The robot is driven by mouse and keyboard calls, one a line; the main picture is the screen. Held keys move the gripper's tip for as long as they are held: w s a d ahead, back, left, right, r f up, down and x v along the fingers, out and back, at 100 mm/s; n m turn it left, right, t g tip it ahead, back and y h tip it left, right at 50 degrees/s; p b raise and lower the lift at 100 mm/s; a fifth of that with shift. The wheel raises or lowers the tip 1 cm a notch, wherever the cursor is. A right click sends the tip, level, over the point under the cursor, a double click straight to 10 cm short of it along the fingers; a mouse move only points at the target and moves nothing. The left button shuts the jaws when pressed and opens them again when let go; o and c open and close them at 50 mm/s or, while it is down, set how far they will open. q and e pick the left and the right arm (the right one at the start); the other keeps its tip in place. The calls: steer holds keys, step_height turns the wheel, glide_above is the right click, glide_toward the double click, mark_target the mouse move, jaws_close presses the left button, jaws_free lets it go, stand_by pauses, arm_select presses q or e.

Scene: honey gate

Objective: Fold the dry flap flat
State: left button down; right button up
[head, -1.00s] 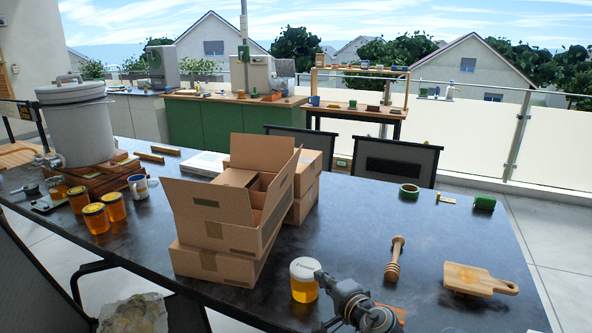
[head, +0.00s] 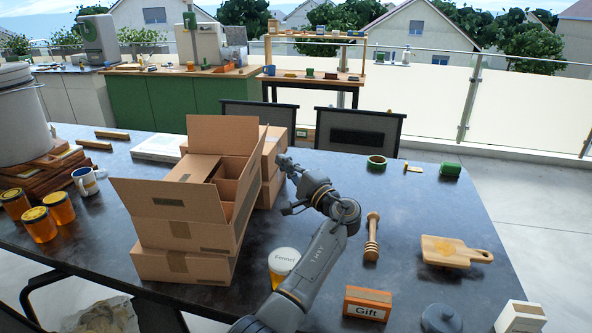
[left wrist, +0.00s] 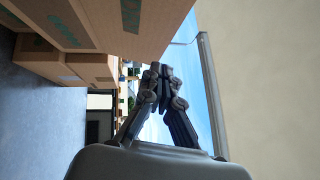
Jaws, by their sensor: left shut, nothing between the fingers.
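An open cardboard box (head: 175,235) sits on another closed box on the dark table. A wide flap (head: 155,200) leans out toward the front left, a back flap (head: 222,132) stands upright, and a right flap (head: 243,205) stands up along the right side. I cannot tell which is the dry flap. My left gripper (head: 284,163) is shut and empty, to the right of the box beside the stacked boxes behind it. In the left wrist view its fingers (left wrist: 160,75) are together, with cardboard (left wrist: 130,25) above them, apart from the fingertips. My right gripper is out of view.
Other stacked cartons (head: 270,170) stand behind the box. Honey jars (head: 39,223) stand at the left.

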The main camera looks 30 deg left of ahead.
mark_target(257, 148)
arm_select(q)
steer(key=a, duration=0.1)
steer(key=a+r+p, duration=0.1)
steer(key=a, duration=0.1)
steer(key=s+a, duration=0.1)
steer(key=a, duration=0.1)
steer(key=shift+r+p, duration=0.15)
steer(key=shift+p, duration=0.25)
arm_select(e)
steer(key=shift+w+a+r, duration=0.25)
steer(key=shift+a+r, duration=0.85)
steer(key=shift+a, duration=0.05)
arm_select(q)
steer(key=shift+w, duration=0.1)
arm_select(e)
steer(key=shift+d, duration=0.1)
arm_select(q)
steer(key=shift+a, duration=0.1)
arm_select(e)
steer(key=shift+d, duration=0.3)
